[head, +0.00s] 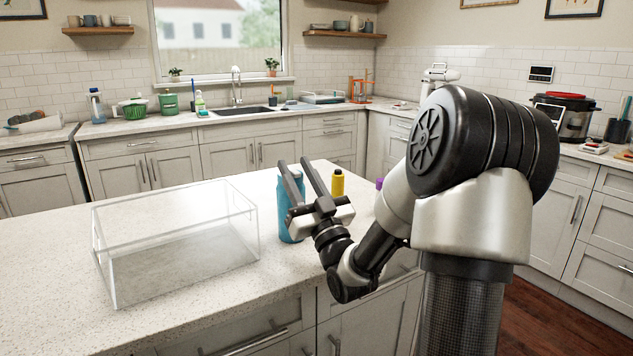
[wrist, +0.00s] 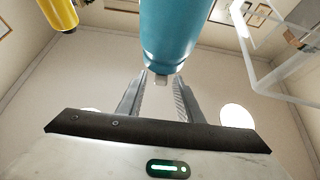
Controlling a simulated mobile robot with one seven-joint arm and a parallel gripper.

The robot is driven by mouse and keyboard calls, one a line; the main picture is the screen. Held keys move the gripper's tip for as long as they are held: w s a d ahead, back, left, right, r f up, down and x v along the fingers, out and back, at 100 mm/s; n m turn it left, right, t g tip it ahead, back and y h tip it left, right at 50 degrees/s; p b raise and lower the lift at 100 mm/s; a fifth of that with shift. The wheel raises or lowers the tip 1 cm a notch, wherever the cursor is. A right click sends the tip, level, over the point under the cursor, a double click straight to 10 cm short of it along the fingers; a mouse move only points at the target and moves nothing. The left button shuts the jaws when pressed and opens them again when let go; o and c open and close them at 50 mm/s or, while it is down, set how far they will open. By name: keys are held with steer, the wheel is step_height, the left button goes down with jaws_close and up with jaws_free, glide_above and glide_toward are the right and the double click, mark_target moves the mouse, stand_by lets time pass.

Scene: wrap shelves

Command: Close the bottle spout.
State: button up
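A blue bottle (head: 289,222) stands on the island counter to the right of the clear box. In the wrist view the blue bottle (wrist: 168,35) appears upside down, with a small pale spout (wrist: 161,81) at its end. I cannot tell the spout's exact position. In the head view the bottle's top is partly hidden behind my fingers. My gripper (head: 294,163) is open, its two fingers apart and pointing up past the bottle's top. In the wrist view my gripper (wrist: 163,76) has the spout between its fingertips in the picture; no contact is clear.
A clear box (head: 112,270) stands left of the bottle. A yellow bottle (head: 337,184) and a purple-topped item (head: 379,184) stand to the right, near my arm. The island counter (head: 50,300) is bare at its left and front.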

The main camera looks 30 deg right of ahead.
steer(key=s, duration=1.1)
steer(key=shift+s, duration=0.3)
steer(key=shift+r, duration=0.1)
